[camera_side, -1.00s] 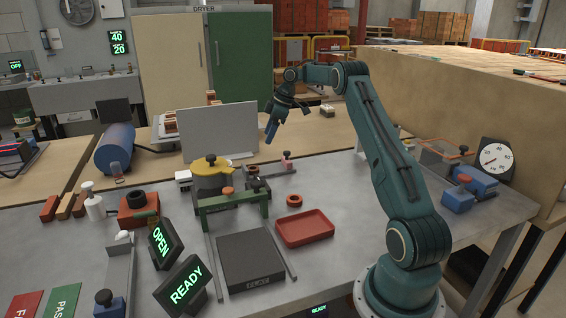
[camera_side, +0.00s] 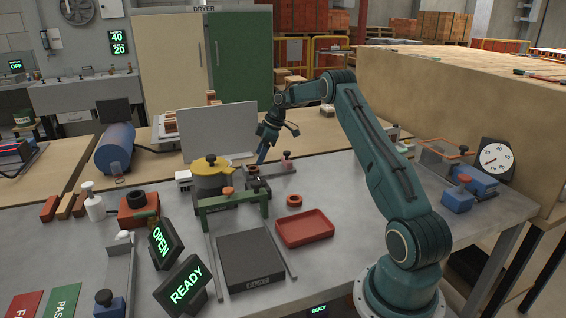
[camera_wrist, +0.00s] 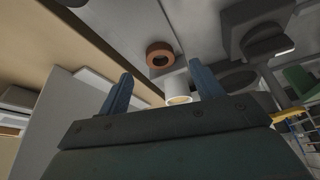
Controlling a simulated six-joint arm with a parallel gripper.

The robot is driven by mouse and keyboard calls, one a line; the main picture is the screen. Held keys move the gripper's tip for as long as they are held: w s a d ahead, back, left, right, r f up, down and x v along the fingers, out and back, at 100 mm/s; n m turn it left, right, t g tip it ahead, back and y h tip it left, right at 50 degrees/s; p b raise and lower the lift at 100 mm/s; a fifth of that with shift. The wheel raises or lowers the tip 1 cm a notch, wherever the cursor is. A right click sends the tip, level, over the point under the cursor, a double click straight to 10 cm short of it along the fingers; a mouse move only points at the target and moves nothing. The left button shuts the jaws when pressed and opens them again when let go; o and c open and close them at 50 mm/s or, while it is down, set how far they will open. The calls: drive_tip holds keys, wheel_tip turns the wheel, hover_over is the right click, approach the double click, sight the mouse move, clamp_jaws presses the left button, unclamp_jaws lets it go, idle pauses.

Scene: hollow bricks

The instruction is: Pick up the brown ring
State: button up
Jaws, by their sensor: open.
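A small brown ring (camera_side: 294,200) lies flat on the grey bench, just behind the red tray (camera_side: 305,228) in the side view. A brown ring (camera_wrist: 160,54) also shows in the wrist view, ahead of my fingertips, its dark hole visible. My gripper (camera_side: 263,158) is above the back of the bench, behind and to the left of the ring. In the wrist view my gripper (camera_wrist: 161,74) has its two blue fingers spread wide, with nothing held between them. A white cylinder (camera_wrist: 177,90) shows between the fingers, close to the ring.
A yellow-lidded pot (camera_side: 210,175) and a green frame (camera_side: 233,203) stand left of the ring. A small pink-topped post (camera_side: 287,161) is right of my gripper. An upright grey panel (camera_side: 220,132) stands behind the pot.

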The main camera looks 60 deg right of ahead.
drive_tip(key=shift+x, duration=2.5)
drive_tip(key=c, duration=1.2)
drive_tip(key=shift+o, duration=0.2)
drive_tip(key=shift+r, duration=0.15)
wheel_tip(320, 180, up, 10)
